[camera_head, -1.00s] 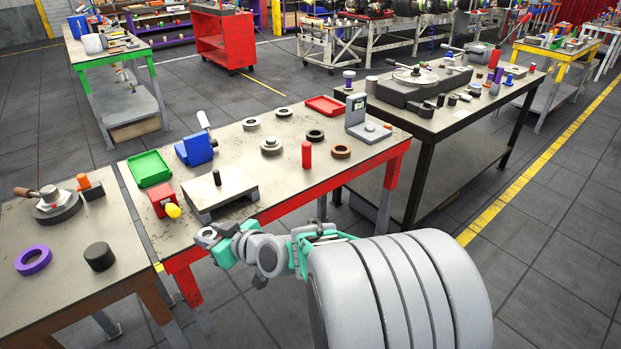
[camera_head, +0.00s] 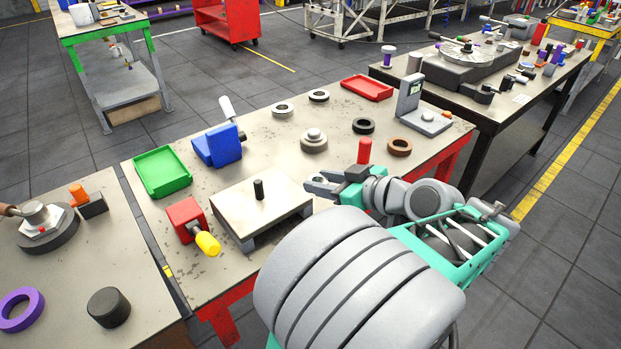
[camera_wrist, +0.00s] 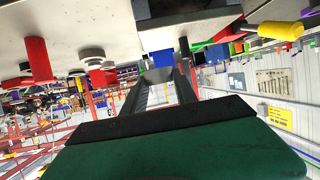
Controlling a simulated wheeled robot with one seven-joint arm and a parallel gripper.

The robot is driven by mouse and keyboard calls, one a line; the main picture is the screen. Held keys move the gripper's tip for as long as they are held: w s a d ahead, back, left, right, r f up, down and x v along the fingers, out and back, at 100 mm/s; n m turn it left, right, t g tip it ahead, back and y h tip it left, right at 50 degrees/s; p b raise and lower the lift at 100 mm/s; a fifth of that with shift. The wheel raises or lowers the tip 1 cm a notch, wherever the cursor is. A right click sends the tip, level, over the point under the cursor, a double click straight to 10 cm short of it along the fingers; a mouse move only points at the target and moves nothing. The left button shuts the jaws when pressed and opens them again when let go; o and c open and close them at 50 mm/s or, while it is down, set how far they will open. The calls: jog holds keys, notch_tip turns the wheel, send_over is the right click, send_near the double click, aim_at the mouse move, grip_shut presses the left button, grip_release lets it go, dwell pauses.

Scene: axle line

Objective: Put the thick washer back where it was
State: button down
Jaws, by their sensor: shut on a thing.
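My gripper (camera_head: 318,184) is in the head view over the front of the middle table, just right of a raised plate with a black pin. It also shows in the wrist view (camera_wrist: 160,78). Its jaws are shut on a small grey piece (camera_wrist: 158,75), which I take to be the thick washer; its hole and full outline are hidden. On the table behind are a pale grey ring (camera_head: 283,110), another grey ring (camera_head: 319,96), a black ring (camera_head: 363,126), a brown ring (camera_head: 399,148) and a grey disc with a hub (camera_head: 314,142).
The raised plate (camera_head: 250,208) and a red block with a yellow handle (camera_head: 187,220) stand left of my gripper. A red cylinder (camera_head: 364,151) stands close behind my wrist. A blue vise (camera_head: 218,147), green tray (camera_head: 162,171), red tray (camera_head: 367,88) and grey gauge stand (camera_head: 424,122) stand around.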

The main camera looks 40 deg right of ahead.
jog(key=w+d+f+b, duration=0.1)
jog(key=w+d+f, duration=0.2)
jog(key=w+d+f+b, duration=0.2)
jog(key=w+d+f, duration=0.1)
jog(key=d, duration=0.1)
jog(key=w+d+f+b, duration=0.1)
jog(key=w+d+f, duration=0.2)
jog(key=f, duration=0.1)
jog(key=shift+w+d+b, duration=0.15)
jog(key=shift+d+b, duration=0.25)
jog(key=shift+f, duration=1.45)
jog(key=shift+f, duration=0.25)
jog(key=c, duration=1)
grip_release()
jog(key=shift+r, duration=0.1)
jog(key=shift+o, duration=0.2)
